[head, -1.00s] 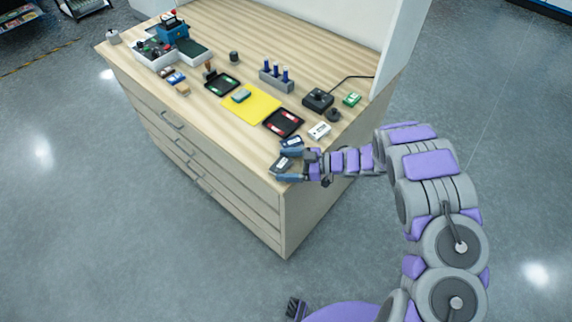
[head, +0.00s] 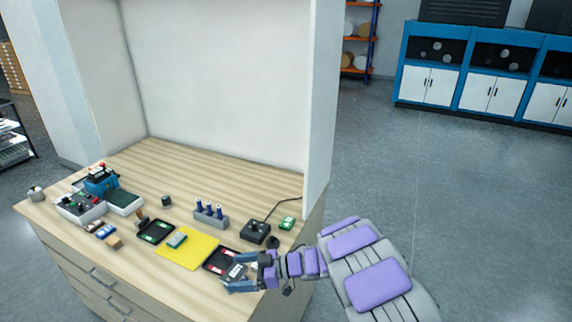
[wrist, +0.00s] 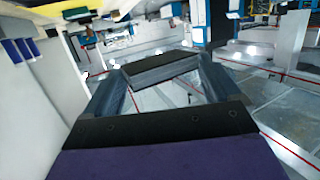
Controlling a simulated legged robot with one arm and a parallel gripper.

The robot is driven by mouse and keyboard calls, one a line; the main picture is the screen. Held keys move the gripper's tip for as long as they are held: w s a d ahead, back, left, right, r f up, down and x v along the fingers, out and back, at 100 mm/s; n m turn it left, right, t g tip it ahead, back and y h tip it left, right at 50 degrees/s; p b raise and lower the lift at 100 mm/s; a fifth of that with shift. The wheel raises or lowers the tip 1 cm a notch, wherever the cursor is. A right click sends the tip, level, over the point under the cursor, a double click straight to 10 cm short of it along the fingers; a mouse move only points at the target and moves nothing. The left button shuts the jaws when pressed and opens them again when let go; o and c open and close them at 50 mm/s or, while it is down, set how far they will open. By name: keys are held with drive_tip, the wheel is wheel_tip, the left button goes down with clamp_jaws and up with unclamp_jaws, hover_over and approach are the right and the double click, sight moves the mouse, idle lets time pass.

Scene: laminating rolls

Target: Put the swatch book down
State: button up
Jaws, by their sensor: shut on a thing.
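The swatch book (head: 237,271) looks like a small dark slab with a pale label. My gripper (head: 236,273) is shut on it, with one blue-grey finger on each side. In the head view they are by the table's front right, overlapping the lower edge of the right black tray in the picture. I cannot tell the height above the wood. In the wrist view the dark slab (wrist: 160,68) spans between the two fingertips.
The wooden table (head: 185,285) bears a yellow mat (head: 190,252) with a teal block, a right black tray (head: 221,259), a left black tray (head: 156,231), a grey holder with blue bottles (head: 210,218) and a joystick box (head: 255,232). Bare wood lies along the front edge.

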drive_tip(key=w+d+r+m+t+h, duration=0.2)
drive_tip(key=w+d+r+m+t, duration=0.3)
drive_tip(key=d, duration=0.3)
drive_tip(key=w+d+r+m+t+h, duration=0.2)
drive_tip(key=w+d+r+m+t, duration=0.2)
drive_tip(key=w+d+r+t, duration=0.25)
drive_tip(key=s+d+r+m+t+h, duration=0.2)
drive_tip(key=d+r+m+h, duration=0.1)
drive_tip(key=d, duration=0.4)
drive_tip(key=s+d+r+m+t+h, duration=0.2)
drive_tip(key=d+r+m+h, duration=0.1)
drive_tip(key=d, duration=0.4)
drive_tip(key=shift+s+r+h, duration=0.3)
drive_tip(key=shift+r+h, duration=0.25)
drive_tip(key=shift+h, duration=0.05)
